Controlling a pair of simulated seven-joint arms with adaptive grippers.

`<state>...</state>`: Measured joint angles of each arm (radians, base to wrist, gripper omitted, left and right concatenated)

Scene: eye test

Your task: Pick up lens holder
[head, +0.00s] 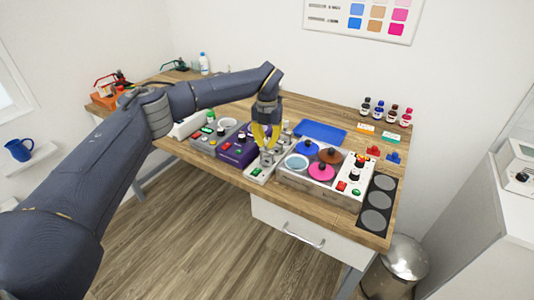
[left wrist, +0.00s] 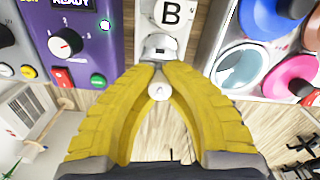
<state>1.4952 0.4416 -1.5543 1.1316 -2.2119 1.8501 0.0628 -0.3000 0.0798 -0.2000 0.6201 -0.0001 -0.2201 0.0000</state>
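My left gripper (head: 266,138) points down over a narrow white device (head: 256,175) marked "B". In the left wrist view its yellow fingers (left wrist: 159,68) close in to a narrow gap at the tips. Between the tips is a small silver-grey metal piece, which looks like the lens holder (left wrist: 160,46); the fingers appear shut on it. A round pale knob (left wrist: 159,91) shows between the fingers. The holder's lower part and whether it touches the device cannot be told. My right gripper is not in view.
A purple device (head: 236,153) stands close on the left. A white box with coloured discs (head: 318,193) stands close on the right. A blue tray (head: 320,131) lies behind, small bottles (head: 392,113) at the back right, and a black mat with grey circles (head: 377,201) at the right edge.

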